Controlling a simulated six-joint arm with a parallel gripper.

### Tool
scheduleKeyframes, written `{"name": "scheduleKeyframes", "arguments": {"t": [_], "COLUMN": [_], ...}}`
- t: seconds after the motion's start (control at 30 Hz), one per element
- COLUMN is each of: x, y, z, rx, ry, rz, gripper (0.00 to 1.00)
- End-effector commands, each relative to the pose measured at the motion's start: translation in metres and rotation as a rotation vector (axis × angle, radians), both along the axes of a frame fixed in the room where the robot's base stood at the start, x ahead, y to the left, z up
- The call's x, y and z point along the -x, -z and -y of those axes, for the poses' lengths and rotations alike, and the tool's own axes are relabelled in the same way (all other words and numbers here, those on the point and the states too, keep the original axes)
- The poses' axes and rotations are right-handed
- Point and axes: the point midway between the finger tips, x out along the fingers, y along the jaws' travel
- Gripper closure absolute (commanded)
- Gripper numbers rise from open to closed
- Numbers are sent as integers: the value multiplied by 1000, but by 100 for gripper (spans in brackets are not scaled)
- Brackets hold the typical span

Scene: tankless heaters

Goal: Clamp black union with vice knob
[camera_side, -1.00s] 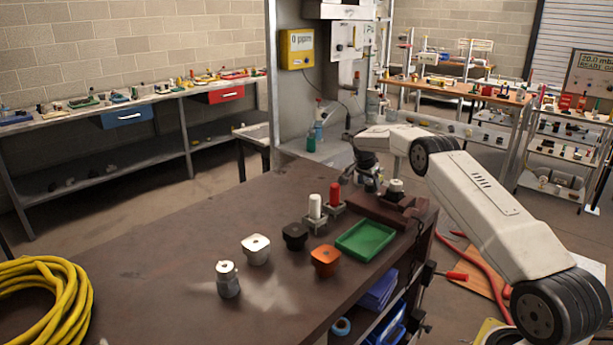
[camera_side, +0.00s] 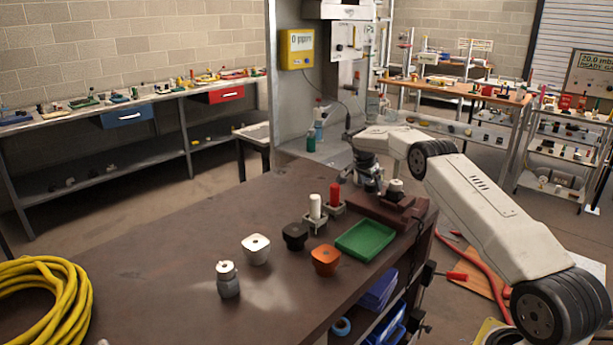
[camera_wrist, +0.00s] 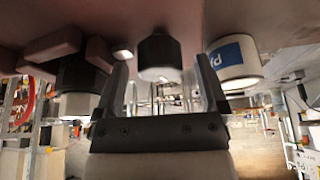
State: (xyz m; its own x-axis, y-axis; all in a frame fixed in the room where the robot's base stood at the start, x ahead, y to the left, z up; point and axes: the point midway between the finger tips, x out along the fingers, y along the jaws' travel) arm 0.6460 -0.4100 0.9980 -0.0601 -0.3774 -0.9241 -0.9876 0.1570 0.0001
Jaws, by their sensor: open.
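The brown vice (camera_side: 410,214) sits at the far right corner of the bench, and its jaws (camera_wrist: 52,48) show at the upper left of the wrist view. A black faceted piece with a white end, seemingly the black union (camera_wrist: 82,82), is at these jaws; its white top (camera_side: 396,185) shows in the side view. My gripper (camera_wrist: 162,72) is open, also seen beside the vice in the side view (camera_side: 362,186). A dark round knob with a grey end (camera_wrist: 159,50) lies between my fingertips, with a gap on each side. Its contact is not visible.
A green tray (camera_side: 366,240), orange piece (camera_side: 326,261), black octagonal piece (camera_side: 294,237), white piece (camera_side: 256,250) and silver fitting (camera_side: 228,280) stand on the bench. A white cylinder with a blue label (camera_wrist: 236,62) is close beside my right-hand finger.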

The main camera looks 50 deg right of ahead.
Motion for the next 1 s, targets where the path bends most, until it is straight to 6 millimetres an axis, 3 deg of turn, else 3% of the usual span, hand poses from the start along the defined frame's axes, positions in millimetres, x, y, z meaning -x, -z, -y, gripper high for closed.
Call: {"name": "scheduleKeyframes", "arguments": {"t": [0.33,0.8,1.0], "x": [-1,-5,-5], "y": [-10,-62,-72], "z": [-4,-25,-29], "rx": [1,0,0], "ry": [-2,-1,0], "rz": [1,2,0], "gripper": [8,8,8]}}
